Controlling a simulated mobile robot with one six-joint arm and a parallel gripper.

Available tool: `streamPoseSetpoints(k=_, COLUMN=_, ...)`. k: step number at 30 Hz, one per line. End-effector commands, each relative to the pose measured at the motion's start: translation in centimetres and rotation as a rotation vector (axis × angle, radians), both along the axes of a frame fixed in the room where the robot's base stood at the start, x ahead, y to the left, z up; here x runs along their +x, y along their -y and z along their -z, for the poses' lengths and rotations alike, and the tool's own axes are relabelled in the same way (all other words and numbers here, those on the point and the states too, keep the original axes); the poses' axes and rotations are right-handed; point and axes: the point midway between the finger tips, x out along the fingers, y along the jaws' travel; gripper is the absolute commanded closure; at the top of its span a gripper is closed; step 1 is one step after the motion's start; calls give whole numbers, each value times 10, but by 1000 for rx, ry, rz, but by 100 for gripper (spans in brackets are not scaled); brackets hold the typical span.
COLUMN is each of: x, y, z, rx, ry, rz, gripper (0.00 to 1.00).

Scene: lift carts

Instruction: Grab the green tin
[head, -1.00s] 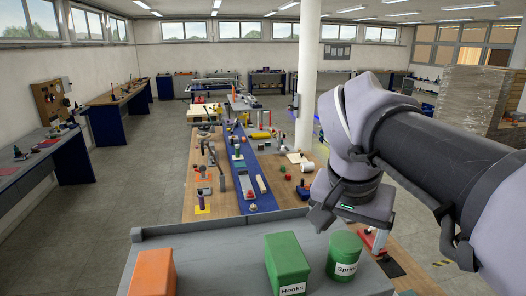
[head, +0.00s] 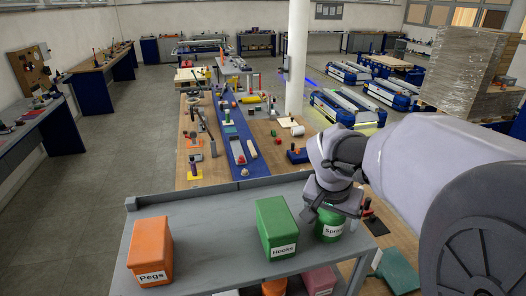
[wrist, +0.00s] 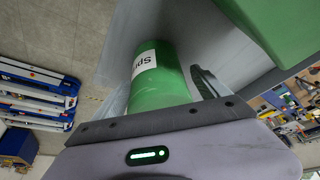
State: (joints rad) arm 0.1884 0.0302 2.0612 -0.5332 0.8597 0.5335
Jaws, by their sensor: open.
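The green tin (head: 329,231), a round can with a white label partly reading "Spr", stands upright near the right end of the grey cart top (head: 190,205). My gripper (head: 331,208) is at the tin and hides part of its upper side in the head view. In the wrist view the tin (wrist: 160,82) shows just beyond the gripper (wrist: 165,88), with one dark finger beside it on the right. The jaws are open; I cannot tell whether a finger touches the tin.
A green box labelled "Hooks" (head: 277,228) stands close to the left of the tin. An orange box labelled "Pegs" (head: 150,252) stands farther left. More containers sit on a lower shelf. Behind is a cluttered workbench (head: 205,165). The cart top between the two boxes is clear.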

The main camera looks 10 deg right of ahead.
Motion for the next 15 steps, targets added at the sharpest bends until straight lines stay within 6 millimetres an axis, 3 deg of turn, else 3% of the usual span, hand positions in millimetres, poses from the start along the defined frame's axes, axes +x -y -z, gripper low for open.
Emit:
streamPoseSetpoints(k=6, x=1, y=1, z=2, rx=0, ry=2, rz=1, gripper=15)
streamPoseSetpoints(k=15, x=1, y=1, z=2, rx=0, ry=1, rz=0, gripper=72)
